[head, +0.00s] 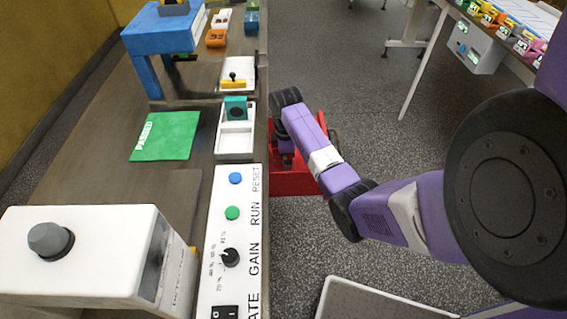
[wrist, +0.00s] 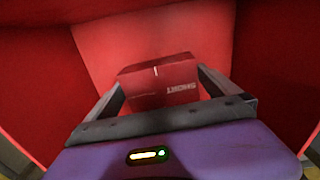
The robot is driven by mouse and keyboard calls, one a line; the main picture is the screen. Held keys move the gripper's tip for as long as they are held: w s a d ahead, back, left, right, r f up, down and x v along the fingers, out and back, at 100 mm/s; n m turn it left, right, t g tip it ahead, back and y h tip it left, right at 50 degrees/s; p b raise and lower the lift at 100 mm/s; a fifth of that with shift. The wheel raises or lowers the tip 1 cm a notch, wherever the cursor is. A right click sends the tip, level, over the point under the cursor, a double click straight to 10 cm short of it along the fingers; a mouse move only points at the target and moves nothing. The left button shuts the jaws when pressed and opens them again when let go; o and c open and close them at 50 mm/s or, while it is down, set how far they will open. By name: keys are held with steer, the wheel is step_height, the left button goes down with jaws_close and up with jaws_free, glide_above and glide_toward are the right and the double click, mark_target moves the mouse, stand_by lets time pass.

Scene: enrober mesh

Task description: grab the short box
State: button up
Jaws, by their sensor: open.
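The short box is a small red box (wrist: 158,82) with the word SHORT printed on its side, seen in the wrist view. It sits inside a red container (wrist: 150,35) whose walls rise around it. My gripper (wrist: 157,92) is open, with one finger on each side of the box. I cannot tell whether the fingers touch it.
A long bench (head: 85,150) runs along the left, with a control panel (head: 232,275), a green PASSED mat (head: 165,136), a white tray (head: 235,145) and a blue stand (head: 160,35). Another table with coloured bins stands at the upper right.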

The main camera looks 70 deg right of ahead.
steer(key=c, duration=1.2)
steer(key=shift+r, duration=0.1)
steer(key=shift+c, duration=0.2)
